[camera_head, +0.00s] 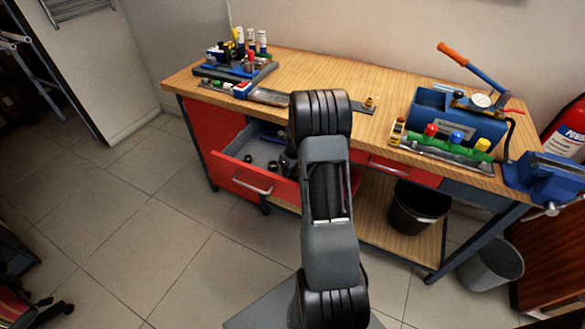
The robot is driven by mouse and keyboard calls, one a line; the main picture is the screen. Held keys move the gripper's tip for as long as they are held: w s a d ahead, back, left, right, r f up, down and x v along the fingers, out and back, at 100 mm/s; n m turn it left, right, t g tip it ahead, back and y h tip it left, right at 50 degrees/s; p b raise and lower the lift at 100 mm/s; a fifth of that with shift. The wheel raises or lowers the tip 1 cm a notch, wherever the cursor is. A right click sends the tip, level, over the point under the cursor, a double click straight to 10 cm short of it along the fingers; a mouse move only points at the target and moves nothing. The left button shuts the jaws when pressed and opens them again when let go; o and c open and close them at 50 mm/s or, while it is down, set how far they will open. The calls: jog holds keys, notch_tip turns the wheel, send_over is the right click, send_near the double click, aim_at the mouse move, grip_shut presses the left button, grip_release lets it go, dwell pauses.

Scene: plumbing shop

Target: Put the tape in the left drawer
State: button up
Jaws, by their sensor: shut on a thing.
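The left drawer (230,173) is red and stands pulled open under the left part of the workbench. Its grey inside shows a few small dark round pieces and something blue at the back. My arm rises through the middle of the view and bends down at the bench's front edge. My gripper (287,160) shows only as a dark part left of the arm, over the right side of the open drawer. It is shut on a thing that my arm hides. I cannot make out the tape anywhere.
The wooden workbench (320,77) carries a rack of bottles and tools (237,65) at left. A closed red drawer (398,170) is right of my arm.

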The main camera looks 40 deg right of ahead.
jog(key=shift+f, duration=0.2)
jog(key=o, duration=1)
jog(key=shift+c, duration=0.2)
notch_tip(320, 180, up, 11)
jog(key=s, duration=0.2)
jog(key=s+a+r+n, duration=0.1)
jog(key=a+r+n, duration=0.4)
jog(key=a+n, duration=0.15)
jog(key=s+a+r+n, duration=0.2)
jog(key=s+a+n, duration=0.6)
jog(key=n, duration=0.6)
jog(key=s+a+r+n+t, duration=0.1)
jog(key=s+a+r+n, duration=0.2)
jog(key=s+a+n, duration=0.5)
jog(key=n, duration=0.6)
jog(key=shift+a, duration=0.2)
